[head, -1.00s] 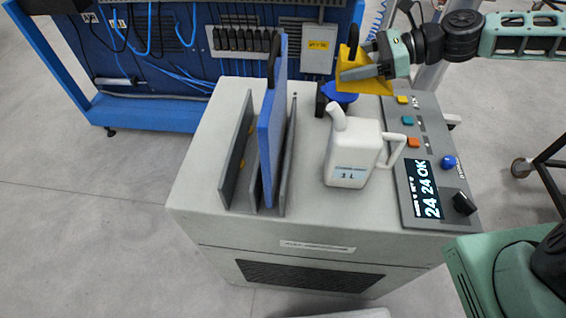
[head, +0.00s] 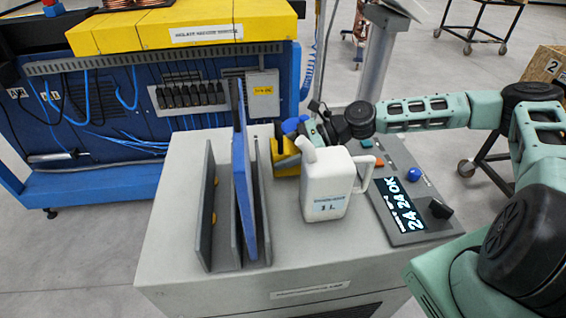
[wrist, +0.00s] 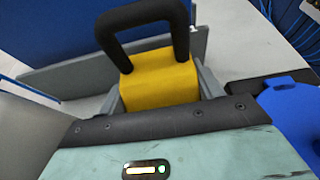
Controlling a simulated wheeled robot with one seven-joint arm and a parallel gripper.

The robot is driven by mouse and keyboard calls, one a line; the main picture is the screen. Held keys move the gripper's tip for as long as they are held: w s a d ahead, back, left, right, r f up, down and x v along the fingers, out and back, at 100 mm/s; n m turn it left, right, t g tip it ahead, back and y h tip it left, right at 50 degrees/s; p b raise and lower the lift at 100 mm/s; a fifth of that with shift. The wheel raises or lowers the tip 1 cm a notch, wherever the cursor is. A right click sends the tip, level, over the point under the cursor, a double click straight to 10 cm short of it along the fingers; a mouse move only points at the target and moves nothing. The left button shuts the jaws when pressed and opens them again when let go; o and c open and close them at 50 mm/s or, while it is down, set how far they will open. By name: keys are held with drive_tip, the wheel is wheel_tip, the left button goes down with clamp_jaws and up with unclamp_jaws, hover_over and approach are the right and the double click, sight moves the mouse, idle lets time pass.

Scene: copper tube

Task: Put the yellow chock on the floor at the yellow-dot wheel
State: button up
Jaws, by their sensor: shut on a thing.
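The yellow chock (head: 288,146) is in my gripper (head: 287,161), behind the white jug and just right of the upright blue panel in the head view. In the wrist view the yellow chock (wrist: 160,80) has a black loop handle, and the grey fingers of my gripper (wrist: 160,98) close on its two sides. Whether the chock touches the cabinet top is hard to tell. No wheel with a yellow dot can be made out.
A grey cabinet (head: 180,240) carries the blue panel (head: 241,180) in a grey rack, a white jug (head: 327,185) and a control panel (head: 400,215). A blue workbench (head: 100,185) with a yellow top stands behind. Grey floor (head: 100,265) is open at the left.

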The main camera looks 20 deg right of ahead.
drive_tip(key=shift+f+p, duration=0.3)
drive_tip(key=shift+f, duration=1.45)
drive_tip(key=o, duration=1)
drive_tip(key=shift+f, duration=0.15)
drive_tip(key=o, duration=0.4)
drive_tip(key=shift+d+r, duration=0.15)
drive_tip(key=shift+r, duration=0.05)
